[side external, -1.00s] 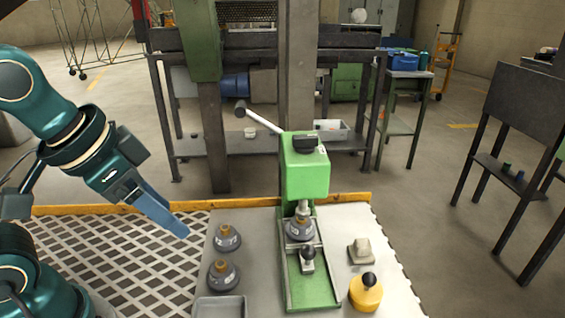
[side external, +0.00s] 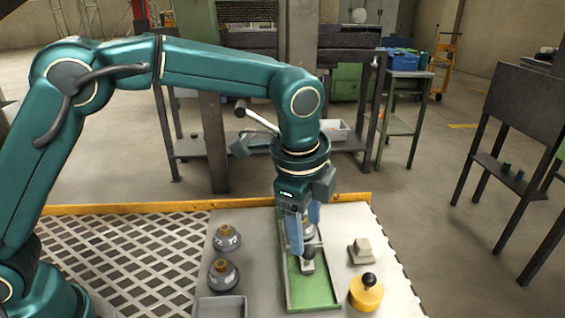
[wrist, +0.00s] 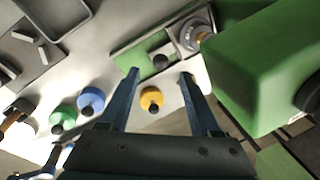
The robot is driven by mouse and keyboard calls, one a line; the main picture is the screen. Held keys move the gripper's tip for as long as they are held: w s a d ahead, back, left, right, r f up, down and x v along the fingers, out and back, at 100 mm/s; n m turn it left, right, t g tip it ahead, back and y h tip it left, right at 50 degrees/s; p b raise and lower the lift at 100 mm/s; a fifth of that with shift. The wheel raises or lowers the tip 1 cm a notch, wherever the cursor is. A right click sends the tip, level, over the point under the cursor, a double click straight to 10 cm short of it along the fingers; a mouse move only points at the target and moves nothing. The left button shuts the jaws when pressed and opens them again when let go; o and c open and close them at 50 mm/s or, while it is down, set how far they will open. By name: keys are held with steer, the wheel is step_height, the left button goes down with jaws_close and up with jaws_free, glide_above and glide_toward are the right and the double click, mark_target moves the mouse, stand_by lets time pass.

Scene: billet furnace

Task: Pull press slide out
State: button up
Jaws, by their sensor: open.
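The press slide (side external: 307,266) is a small grey piece with a black ball knob (side external: 309,252), in the green channel of the press base (side external: 320,292). A grey domed part with a brown top (wrist: 190,38) sits on the slide end beside the press head (wrist: 262,62). My gripper (side external: 305,236) is open and points down over the slide. In the wrist view the black knob (wrist: 160,61) shows between and just beyond the two fingertips; I cannot tell whether they touch it.
Two grey domed parts (side external: 227,238) (side external: 223,274) and a grey tray (side external: 219,308) stand left of the press. A grey block (side external: 361,252) and a yellow knobbed piece (side external: 366,293) stand right. The press lever (side external: 261,120) sticks up behind my arm. The channel front is clear.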

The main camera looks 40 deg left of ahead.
mark_target(308, 248)
steer(key=shift+w+f, duration=0.2)
steer(key=shift+f, duration=0.7)
steer(key=shift+w+f, duration=0.2)
steer(key=shift+f, duration=0.75)
steer(key=shift+w+f, duration=0.2)
steer(key=shift+f, duration=0.7)
jaws_close()
steer(key=shift+r, duration=0.1)
